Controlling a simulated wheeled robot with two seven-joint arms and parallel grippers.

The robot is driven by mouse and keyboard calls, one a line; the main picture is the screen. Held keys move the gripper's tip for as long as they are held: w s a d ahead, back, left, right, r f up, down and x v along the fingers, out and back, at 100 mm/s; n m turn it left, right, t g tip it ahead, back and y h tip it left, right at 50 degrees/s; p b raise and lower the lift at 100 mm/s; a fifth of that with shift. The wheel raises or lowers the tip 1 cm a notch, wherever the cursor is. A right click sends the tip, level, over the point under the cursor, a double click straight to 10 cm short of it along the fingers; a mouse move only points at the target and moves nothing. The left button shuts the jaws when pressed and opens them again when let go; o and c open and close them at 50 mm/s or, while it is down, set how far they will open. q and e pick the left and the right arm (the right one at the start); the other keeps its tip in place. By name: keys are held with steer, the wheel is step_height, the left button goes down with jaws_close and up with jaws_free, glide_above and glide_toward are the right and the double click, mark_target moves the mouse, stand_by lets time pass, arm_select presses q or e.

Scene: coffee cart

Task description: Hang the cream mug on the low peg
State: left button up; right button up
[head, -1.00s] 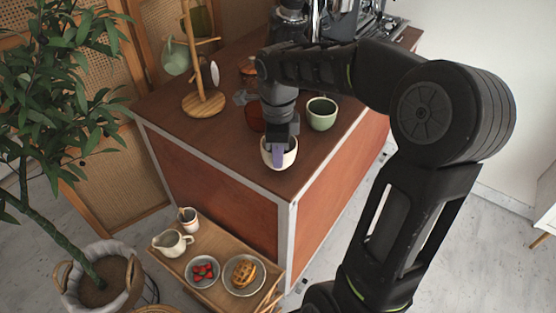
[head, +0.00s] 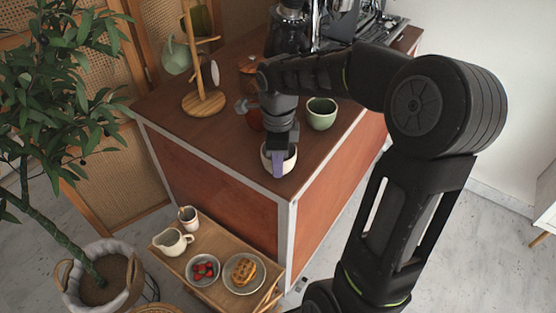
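The cream mug (head: 267,161) stands upright near the front corner of the brown cart top. My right gripper (head: 279,166) points down at it, with one purple-grey finger pad showing inside or in front of its opening. The other finger is hidden, so I cannot tell whether the gripper is closed on the mug's wall. The wooden mug stand (head: 204,104) is at the left of the cart top, with several pegs. A green mug (head: 176,57) hangs high on its left side, and a white-and-dark mug (head: 211,74) is lower on its right. My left gripper is not in view.
A green cup (head: 321,115) stands right of my gripper. A reddish object (head: 254,120) is behind it. A coffee machine (head: 345,25) is at the back. A wooden side table (head: 205,254) with dishes stands below the cart. A plant (head: 60,110) is at left.

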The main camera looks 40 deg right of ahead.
step_height(320, 180, up, 8)
steer(key=b, duration=0.1)
steer(key=shift+f, duration=0.15)
steer(key=shift+s, duration=0.1)
stand_by(0.9)
